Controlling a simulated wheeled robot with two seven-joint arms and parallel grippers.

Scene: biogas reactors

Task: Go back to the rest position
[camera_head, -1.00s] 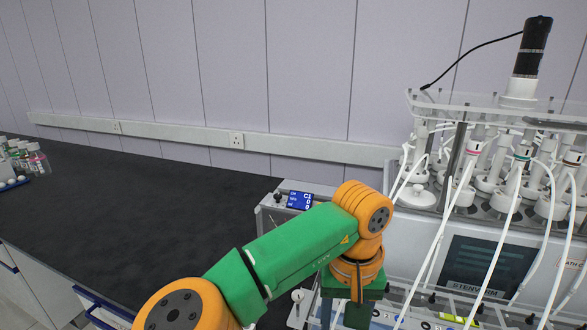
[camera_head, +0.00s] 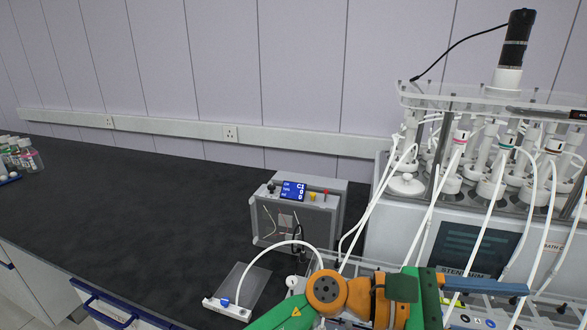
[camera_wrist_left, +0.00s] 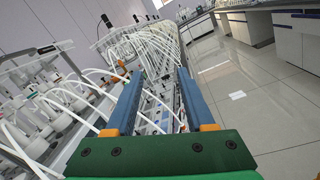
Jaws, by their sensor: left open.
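My left gripper (camera_head: 492,287) is at the lower right of the head view, seen from the side, in front of the reactor machine (camera_head: 405,237). In the left wrist view its two blue fingers (camera_wrist_left: 157,78) stand well apart with nothing between them. White tubes and the machine's front lie beyond and below the fingers there. My right gripper is not in view.
A grey control box (camera_head: 297,222) with a blue display stands left of the machine. A small plate with a white tube (camera_head: 228,308) lies before it. Bottles (camera_head: 22,155) stand far left. The black bench (camera_head: 150,215) between is clear. Open floor (camera_wrist_left: 245,100) lies right in the wrist view.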

